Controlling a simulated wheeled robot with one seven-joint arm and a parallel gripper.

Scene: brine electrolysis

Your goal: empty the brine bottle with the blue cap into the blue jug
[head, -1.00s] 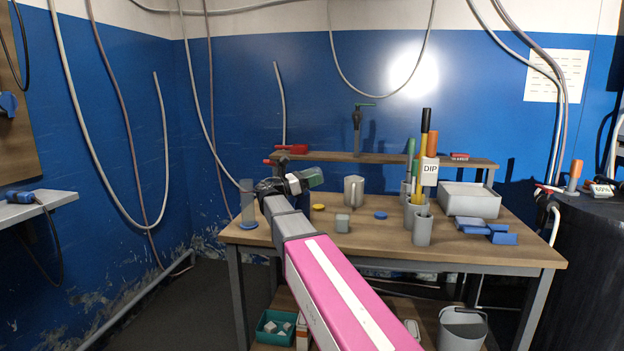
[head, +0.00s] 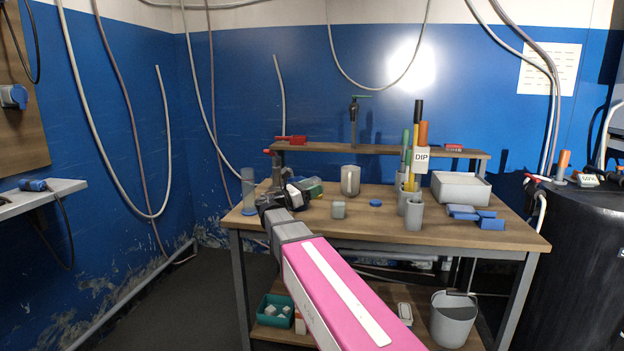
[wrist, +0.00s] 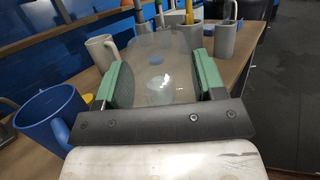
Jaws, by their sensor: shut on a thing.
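My gripper (wrist: 153,85) has green pads and is shut on a clear, see-through bottle (wrist: 165,60), seen in the wrist view. The bottle points away from the wrist; its fill cannot be told. The blue jug (wrist: 48,112) stands at the left of the wrist view, its open top showing, beside and apart from the gripper. In the head view my gripper (head: 297,190) is over the left part of the bench and seems to hide the jug; the bottle barely shows. A flat blue disc, perhaps the cap, lies on the bench (head: 375,203).
A raised shelf (head: 380,152) runs behind. The front middle is clear.

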